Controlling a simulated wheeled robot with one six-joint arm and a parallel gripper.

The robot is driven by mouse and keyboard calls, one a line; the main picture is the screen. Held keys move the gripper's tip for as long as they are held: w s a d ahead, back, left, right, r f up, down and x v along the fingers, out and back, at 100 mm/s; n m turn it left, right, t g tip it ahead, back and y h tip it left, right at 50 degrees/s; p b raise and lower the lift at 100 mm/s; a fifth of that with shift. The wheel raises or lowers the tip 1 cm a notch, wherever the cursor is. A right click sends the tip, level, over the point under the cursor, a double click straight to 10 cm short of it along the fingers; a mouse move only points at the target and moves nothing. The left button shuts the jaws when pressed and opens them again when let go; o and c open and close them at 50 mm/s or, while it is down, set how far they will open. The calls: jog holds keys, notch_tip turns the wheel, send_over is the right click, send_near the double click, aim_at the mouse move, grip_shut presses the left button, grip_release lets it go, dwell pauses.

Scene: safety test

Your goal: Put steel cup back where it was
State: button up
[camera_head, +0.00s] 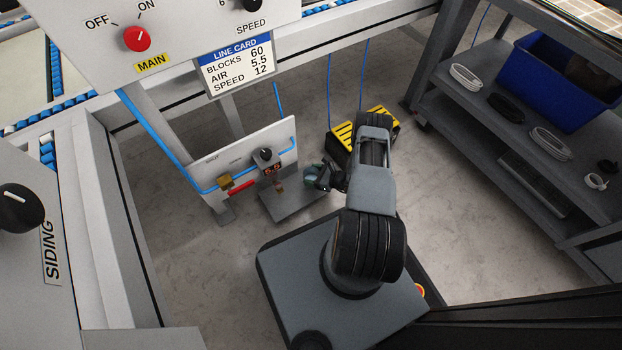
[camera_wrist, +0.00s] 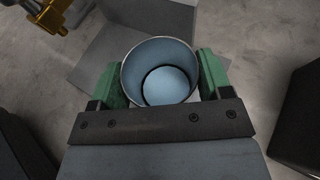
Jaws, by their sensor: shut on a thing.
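The steel cup (camera_wrist: 168,85) is between the green fingers of my gripper (camera_wrist: 165,85) in the wrist view. I look down into its open mouth; it looks empty, with a pale bluish inside. My gripper (camera_head: 315,178) is shut on the cup. In the head view it is low, at the right of the white air panel (camera_head: 238,160), by a small grey plate (camera_head: 300,207). The plate's surface also shows behind the cup in the wrist view (camera_wrist: 115,42). I cannot tell whether the cup touches the plate. The cup is mostly hidden in the head view.
A yellow-and-black striped box (camera_head: 343,137) stands just behind my arm. A grey shelf unit (camera_head: 480,105) with a blue bin (camera_head: 560,85) is at right.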

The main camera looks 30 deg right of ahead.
aim_at(312, 178)
jog(key=f+b, duration=0.1)
jog(key=f, duration=0.1)
jog(key=f+b, duration=0.1)
jog(key=f, duration=0.1)
jog(key=shift+w+b, duration=0.25)
jog(key=shift+b, duration=0.1)
jog(key=shift+r, duration=0.15)
jog(key=o, duration=1)
